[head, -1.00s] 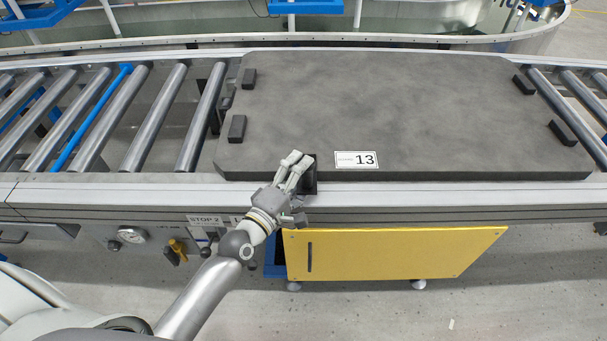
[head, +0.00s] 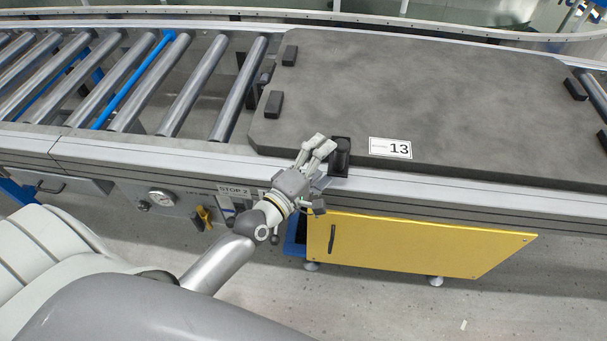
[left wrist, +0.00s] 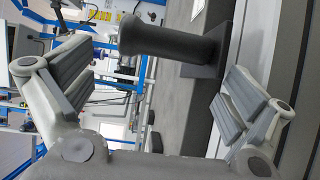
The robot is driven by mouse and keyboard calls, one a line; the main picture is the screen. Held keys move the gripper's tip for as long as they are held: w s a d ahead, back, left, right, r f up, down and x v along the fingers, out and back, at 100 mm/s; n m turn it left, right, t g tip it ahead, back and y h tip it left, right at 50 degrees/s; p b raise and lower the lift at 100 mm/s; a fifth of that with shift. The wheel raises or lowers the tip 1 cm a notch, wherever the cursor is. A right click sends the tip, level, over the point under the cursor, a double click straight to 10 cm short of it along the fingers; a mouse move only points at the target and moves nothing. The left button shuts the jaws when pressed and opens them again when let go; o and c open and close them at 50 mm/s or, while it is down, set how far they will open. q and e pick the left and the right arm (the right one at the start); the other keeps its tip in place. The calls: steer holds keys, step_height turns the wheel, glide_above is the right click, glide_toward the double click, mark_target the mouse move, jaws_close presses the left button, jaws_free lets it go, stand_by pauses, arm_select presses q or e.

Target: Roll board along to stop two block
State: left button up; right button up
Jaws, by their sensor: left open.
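The board (head: 440,110) is a thick dark grey slab with a "13" label, lying flat on the roller conveyor. A black handle (head: 341,158) stands out at its front edge. My open left gripper (head: 318,172) is at the handle's left side, its fingers reaching towards it. In the left wrist view the handle (left wrist: 170,42) shows as a dark post ahead of the spread fingers; contact cannot be told. A "STOP 2" label (head: 235,190) is on the front panel. A dark block (head: 266,73) sits beside the board's left end. My right gripper is out of view.
A gauge (head: 163,198), a yellow lever (head: 204,216) and a yellow cabinet door (head: 420,243) are below the rail.

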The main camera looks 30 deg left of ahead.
arm_select(q)
steer(key=v, duration=1)
steer(key=s+f+m+g+y, duration=0.1)
steer(key=s+f+m+g, duration=0.25)
steer(key=f, duration=0.65)
steer(key=s+d+f+m+g+y, duration=0.1)
steer(key=s+f+m+g, duration=0.3)
steer(key=f, duration=0.7)
steer(key=s+f+m+g, duration=0.35)
steer(key=f+m, duration=0.25)
steer(key=f, duration=0.4)
steer(key=s+f+m+g+y, duration=0.2)
steer(key=s+f+m+g, duration=0.2)
steer(key=s+f, duration=0.3)
steer(key=s+a+r+g+p, duration=0.1)
steer(key=s+a+p, duration=0.3)
steer(key=s+p, duration=1.1)
steer(key=shift+s+r+p, duration=0.25)
steer(key=shift+s+p, duration=0.05)
steer(key=shift+s, duration=0.05)
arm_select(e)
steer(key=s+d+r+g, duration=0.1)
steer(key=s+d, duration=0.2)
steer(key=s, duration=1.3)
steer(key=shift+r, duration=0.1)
